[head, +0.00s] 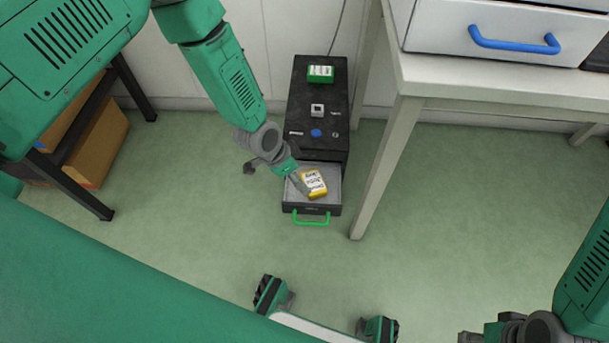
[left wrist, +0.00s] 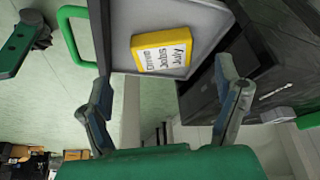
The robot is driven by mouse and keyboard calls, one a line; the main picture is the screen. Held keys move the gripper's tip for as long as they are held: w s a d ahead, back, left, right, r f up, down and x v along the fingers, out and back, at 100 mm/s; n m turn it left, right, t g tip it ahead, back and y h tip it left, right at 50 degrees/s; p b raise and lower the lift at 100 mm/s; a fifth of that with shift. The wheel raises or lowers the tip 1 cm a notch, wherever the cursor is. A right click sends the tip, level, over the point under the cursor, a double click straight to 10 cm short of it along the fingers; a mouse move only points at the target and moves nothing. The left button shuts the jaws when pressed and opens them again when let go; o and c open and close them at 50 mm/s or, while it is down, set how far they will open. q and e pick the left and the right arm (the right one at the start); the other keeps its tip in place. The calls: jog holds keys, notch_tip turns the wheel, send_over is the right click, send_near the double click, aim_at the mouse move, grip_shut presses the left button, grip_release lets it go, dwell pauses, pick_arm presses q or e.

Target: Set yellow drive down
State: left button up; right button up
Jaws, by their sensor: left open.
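The yellow drive (head: 313,184) has a white label with dark writing. It lies tilted in the open grey drawer (head: 329,171) of a black cabinet; it also shows in the left wrist view (left wrist: 161,52). My left gripper (head: 296,183) is at the drawer, just left of the drive. In the left wrist view its two fingers (left wrist: 165,95) are spread apart with nothing between them, and the drive lies beyond their tips. My right arm shows at the lower right; its gripper's fingers are not clearly visible.
The black cabinet (head: 320,103) carries a green-and-white drive (head: 320,73), a small grey block (head: 317,110) and a blue button (head: 316,133). The drawer has a green handle (head: 311,219). A table leg (head: 386,165) stands close on the right.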

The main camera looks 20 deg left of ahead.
pick_arm(q)
jog(key=shift+p+v, duration=0.45)
jog(key=shift+v, duration=1.3)
jog(key=s+a+r+n+g+y, duration=0.1)
jog(key=s+a+n, duration=0.3)
jog(key=s, duration=0.8)
jog(key=s+a+r+n+g+y, duration=0.1)
jog(key=s+a+n, duration=0.3)
jog(key=s, duration=0.9)
jog(key=shift+s+a+r+n+y, duration=0.35)
jog(key=shift+a+r+y, duration=0.2)
jog(key=shift+r+y, duration=0.25)
jog(key=shift+r, duration=0.15)
